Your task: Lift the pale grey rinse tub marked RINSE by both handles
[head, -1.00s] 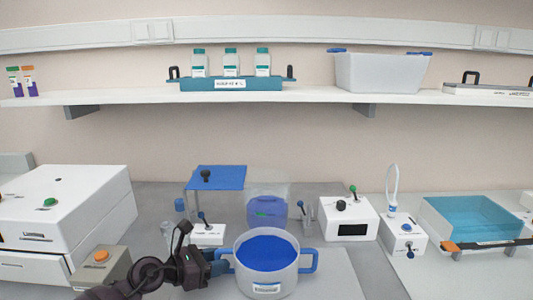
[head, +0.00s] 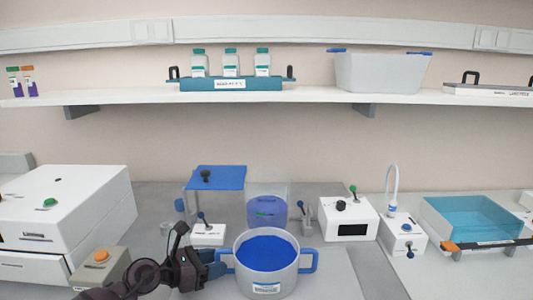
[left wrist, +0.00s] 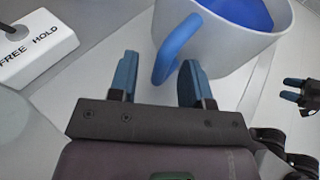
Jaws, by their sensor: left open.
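A pale grey tub (head: 266,279) with blue liquid and two blue side handles stands upright on the bench at bottom centre. Its front label is too small to read. My left gripper (head: 222,263) is at its left handle (head: 226,256). In the left wrist view, my left gripper (left wrist: 159,80) is open. The blue handle (left wrist: 174,48) reaches down between its two fingertips, closer to the right finger, and is not clamped. A dark gripper with blue tips, seemingly my right one (left wrist: 296,90), shows small at the right edge. The right handle (head: 309,261) is free.
A similar grey tub (head: 380,73) with blue handles sits on the shelf. Behind the bench tub stand a clear container (head: 267,205) and a white switch box (head: 209,235). A white box with a dark display (head: 349,220) is to the right.

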